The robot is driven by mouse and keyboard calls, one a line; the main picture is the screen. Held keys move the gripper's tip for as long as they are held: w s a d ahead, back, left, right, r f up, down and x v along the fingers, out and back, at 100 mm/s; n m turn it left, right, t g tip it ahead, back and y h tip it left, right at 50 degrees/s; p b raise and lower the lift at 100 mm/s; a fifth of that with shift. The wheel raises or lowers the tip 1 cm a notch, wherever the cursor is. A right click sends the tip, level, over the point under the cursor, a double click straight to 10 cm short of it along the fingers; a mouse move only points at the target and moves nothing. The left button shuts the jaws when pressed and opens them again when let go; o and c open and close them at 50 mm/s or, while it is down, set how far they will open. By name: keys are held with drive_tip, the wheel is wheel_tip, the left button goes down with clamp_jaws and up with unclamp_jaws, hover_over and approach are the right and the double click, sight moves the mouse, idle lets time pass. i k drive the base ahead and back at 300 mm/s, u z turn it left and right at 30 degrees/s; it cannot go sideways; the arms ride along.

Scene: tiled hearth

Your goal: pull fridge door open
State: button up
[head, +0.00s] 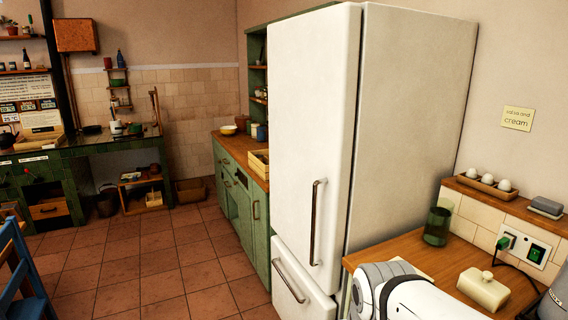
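A tall white fridge (408,125) stands in the middle of the head view. Its upper door (308,120) looks shut and carries a dark vertical bar handle (316,222) low on the right side of its face. A lower door or drawer (300,298) below it also looks shut and has a slanted dark bar handle (288,281). A white and grey part of my arm shows at the bottom right, in front of the wooden counter. My gripper is not in view, and nothing is seen touching either handle.
A wooden counter (405,246) right of the fridge holds a green glass (437,225) and a cream butter dish (483,289). A green cabinet (232,190) stands left of the fridge. A blue chair (22,275) is at the left edge. The tiled floor (150,265) between is clear.

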sight(314, 57)
drive_tip(key=i, duration=0.85)
drive_tip(key=k, duration=1.2)
drive_tip(key=u, duration=0.45)
drive_tip(key=i, duration=1.5)
drive_tip(key=u, duration=0.1)
